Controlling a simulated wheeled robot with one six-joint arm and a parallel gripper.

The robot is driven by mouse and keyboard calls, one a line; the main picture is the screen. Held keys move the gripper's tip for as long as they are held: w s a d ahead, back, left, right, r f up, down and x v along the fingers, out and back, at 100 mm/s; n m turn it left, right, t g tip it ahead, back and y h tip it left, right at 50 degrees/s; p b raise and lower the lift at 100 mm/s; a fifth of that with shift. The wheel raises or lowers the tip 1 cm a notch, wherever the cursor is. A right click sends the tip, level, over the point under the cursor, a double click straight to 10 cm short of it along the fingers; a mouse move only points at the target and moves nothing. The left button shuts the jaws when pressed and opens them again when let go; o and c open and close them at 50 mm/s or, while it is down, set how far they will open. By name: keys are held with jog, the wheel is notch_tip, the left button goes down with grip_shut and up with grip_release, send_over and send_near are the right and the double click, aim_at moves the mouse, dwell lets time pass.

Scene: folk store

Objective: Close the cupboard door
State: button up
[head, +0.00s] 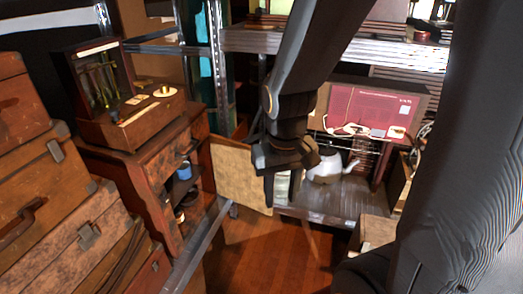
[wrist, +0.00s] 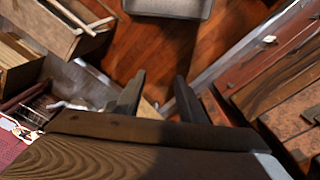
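The wooden cupboard (head: 157,184) stands at the left of centre in the head view, with dark shelves showing inside. Its door (head: 240,175), a pale tan panel, stands swung open to the right of the cupboard. My gripper (head: 268,178) is at the door's free right edge and overlaps it in the picture; I cannot tell if they touch. In the wrist view my gripper (wrist: 160,88) has its two dark fingers apart. A pale tan sliver, perhaps the door (wrist: 148,108), shows low between them. The gripper body hides the rest.
Stacked suitcases (head: 60,190) fill the left. A metal shelf (head: 320,203) with a white kettle (head: 328,168) stands behind my gripper on the right. A blue cup (head: 184,170) sits inside the cupboard. The wooden floor (head: 265,250) in front is clear.

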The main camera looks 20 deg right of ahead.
jog(key=w+d+f+m+t+b, duration=0.1)
jog(key=w+d+f+b, duration=0.1)
jog(key=w, duration=0.3)
jog(key=w+d+f+m+t+b, duration=0.1)
jog(key=w+d+f+t+b, duration=0.1)
jog(key=w+d+f+b, duration=0.1)
jog(key=w+d+f+m+t+h+b, duration=0.1)
jog(key=w+d+f+m+b, duration=0.1)
jog(key=w+d+f, duration=0.3)
jog(key=shift+w+d+t+b, duration=0.2)
jog(key=shift+w+b, duration=0.05)
jog(key=shift+w, duration=0.75)
jog(key=shift+w+d+t+b, duration=0.2)
jog(key=shift+w, duration=0.75)
grip_shut()
jog(key=w+d+f+m+t+y+b, duration=0.1)
jog(key=w+d+f+m+t+b, duration=0.1)
jog(key=w+d+f+t+b, duration=0.3)
jog(key=w+d+f+m+b, duration=0.1)
jog(key=w+d+f+b, duration=0.15)
jog(key=w, duration=0.45)
jog(key=d+f+m+t+y+b, duration=0.6)
jog(key=f+y+b, duration=0.15)
jog(key=b, duration=0.55)
jog(key=w+a+b, duration=0.4)
jog(key=w+a, duration=0.3)
jog(key=shift+a, duration=0.15)
